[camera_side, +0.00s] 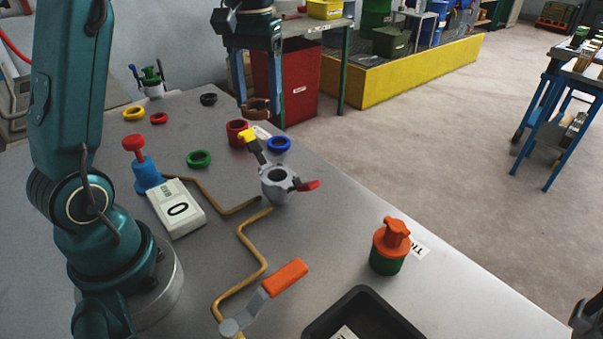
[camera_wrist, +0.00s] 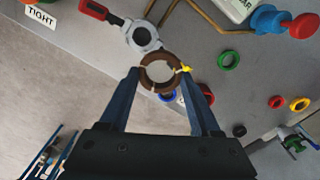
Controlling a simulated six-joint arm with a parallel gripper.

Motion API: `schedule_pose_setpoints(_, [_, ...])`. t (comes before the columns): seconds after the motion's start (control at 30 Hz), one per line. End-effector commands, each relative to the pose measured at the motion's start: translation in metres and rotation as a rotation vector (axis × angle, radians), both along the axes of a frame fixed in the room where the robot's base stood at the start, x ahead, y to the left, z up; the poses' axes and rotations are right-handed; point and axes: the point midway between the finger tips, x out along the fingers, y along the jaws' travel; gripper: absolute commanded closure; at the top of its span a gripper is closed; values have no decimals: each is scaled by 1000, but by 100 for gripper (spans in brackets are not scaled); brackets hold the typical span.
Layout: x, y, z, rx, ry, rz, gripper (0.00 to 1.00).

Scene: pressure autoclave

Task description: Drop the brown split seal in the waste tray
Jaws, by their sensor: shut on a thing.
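The brown seal (camera_wrist: 145,68) is a ring held between the two blue fingers of my gripper (camera_wrist: 163,78) in the wrist view. In the side view my gripper (camera_side: 258,103) points down, shut on the seal (camera_side: 256,112), which appears held above the far part of the bench. A black tray (camera_side: 317,322) with a white label inside lies at the bottom of the side view, cut off by the frame. It appears empty where visible, and its label cannot be read. My gripper is far from this tray.
A grey vessel collar (camera_side: 277,184) with yellow and red handles stands mid-bench. Coloured rings, including a green one (camera_side: 199,159) and a blue one (camera_side: 279,144), lie around. An orange-topped green valve (camera_side: 389,250) and an orange lever (camera_side: 285,278) stand near the tray.

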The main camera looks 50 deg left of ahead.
Motion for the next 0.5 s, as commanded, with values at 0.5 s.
schedule_pose_setpoints(0.5, [24, -207, -31, 0, 4, -83, 88])
